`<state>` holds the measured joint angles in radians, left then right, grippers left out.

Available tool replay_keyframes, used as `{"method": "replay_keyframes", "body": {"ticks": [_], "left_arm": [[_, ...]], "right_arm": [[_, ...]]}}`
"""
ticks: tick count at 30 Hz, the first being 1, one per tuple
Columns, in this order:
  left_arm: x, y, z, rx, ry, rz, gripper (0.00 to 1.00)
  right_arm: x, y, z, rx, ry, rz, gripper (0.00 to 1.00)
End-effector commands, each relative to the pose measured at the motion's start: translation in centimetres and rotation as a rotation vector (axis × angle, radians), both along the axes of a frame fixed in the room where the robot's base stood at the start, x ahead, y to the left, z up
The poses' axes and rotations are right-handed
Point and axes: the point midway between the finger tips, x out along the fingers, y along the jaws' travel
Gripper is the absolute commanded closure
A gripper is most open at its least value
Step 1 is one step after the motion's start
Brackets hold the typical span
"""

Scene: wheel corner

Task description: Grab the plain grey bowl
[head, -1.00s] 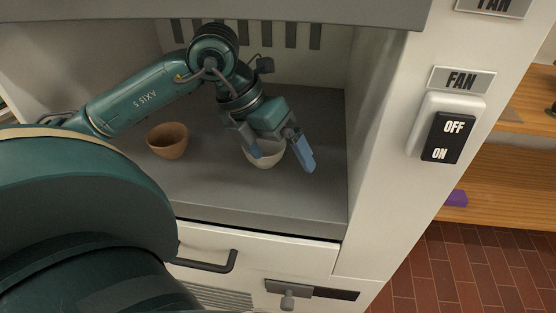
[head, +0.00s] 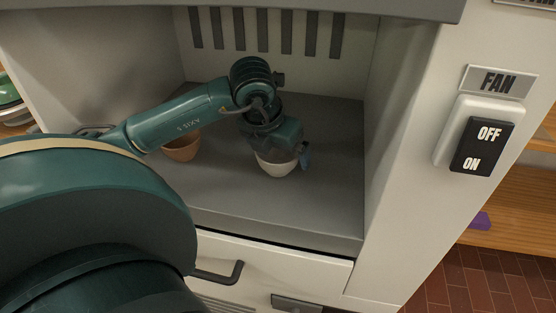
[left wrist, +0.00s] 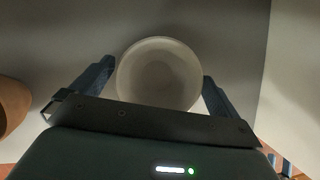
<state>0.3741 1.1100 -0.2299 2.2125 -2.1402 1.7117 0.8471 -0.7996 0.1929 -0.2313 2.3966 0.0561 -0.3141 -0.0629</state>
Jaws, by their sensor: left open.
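The plain grey bowl (head: 278,168) stands upright on the grey floor of the cabinet bay. It is pale grey and partly hidden behind my left gripper in the head view. In the left wrist view the bowl (left wrist: 158,74) shows from above, with its round rim lying between the two blue fingers. My left gripper (left wrist: 160,80) is open, one finger on each side of the bowl. I cannot tell whether the fingers touch it. In the head view the left gripper (head: 283,158) is at the bowl's rim. My right gripper is not in view.
A brown bowl (head: 182,148) stands to the left on the same grey floor (head: 270,215); it also shows at the left edge of the wrist view (left wrist: 12,104). A white side wall (head: 405,130) with a fan switch (head: 482,145) closes the right side. Slots line the back wall.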

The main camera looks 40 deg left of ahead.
Motion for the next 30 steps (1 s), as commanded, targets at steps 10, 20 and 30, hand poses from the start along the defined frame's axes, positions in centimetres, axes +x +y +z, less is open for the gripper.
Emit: {"method": "replay_keyframes", "body": {"ticks": [10,20,30], "left_arm": [[0.69,0.16,-1.77,0.0,0.0,0.0,0.0],[0.67,0.16,-1.75,0.0,0.0,-0.001,0.21],[0.69,0.17,-1.69,0.001,-0.002,-0.001,0.47]], "right_arm": [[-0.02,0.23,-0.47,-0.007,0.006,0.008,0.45],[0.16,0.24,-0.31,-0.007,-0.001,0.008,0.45],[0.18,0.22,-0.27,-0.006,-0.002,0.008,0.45]]}}
